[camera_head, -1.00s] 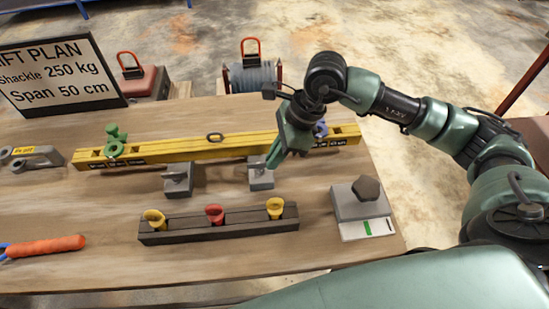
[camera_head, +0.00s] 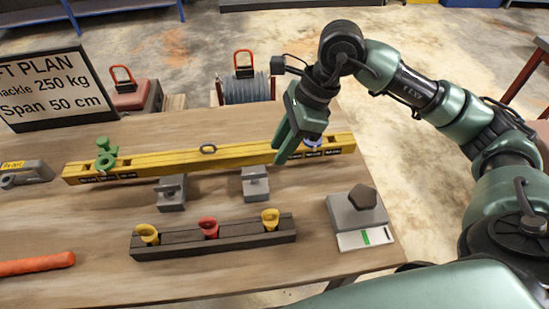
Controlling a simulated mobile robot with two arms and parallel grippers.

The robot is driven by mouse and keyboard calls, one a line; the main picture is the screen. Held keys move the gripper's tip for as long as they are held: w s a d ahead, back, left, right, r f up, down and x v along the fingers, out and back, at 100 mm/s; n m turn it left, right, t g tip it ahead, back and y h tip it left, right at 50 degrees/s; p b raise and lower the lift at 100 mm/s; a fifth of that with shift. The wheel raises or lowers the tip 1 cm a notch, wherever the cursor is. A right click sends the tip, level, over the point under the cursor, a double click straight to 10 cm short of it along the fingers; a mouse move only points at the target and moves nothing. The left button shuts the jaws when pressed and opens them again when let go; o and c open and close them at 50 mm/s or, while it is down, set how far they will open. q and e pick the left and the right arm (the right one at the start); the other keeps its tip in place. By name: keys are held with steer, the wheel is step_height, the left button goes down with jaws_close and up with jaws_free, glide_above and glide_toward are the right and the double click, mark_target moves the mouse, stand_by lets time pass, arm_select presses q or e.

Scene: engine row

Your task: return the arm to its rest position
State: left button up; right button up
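My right arm (camera_head: 410,85) comes in from the right, and its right gripper (camera_head: 285,157) points down over the right part of the yellow beam (camera_head: 230,155). Its fingers overlap in this view, so I cannot tell whether they are open or shut. I see nothing held in it. A blue-purple fitting (camera_head: 313,143) sits on the beam's right end, just right of the fingers and partly hidden. A green shackle (camera_head: 106,155) stands at the beam's left end. My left gripper is not in view.
Two grey blocks (camera_head: 171,193) stand before the beam. A dark rack (camera_head: 215,237) holds yellow and red cups. A grey device (camera_head: 356,211) stands at the right. A lift plan sign (camera_head: 50,88) and a cable reel (camera_head: 245,87) are at the back. An orange rod (camera_head: 38,264) lies front left.

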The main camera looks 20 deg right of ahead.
steer(key=shift+d+r, duration=0.15)
steer(key=shift+r, duration=0.15)
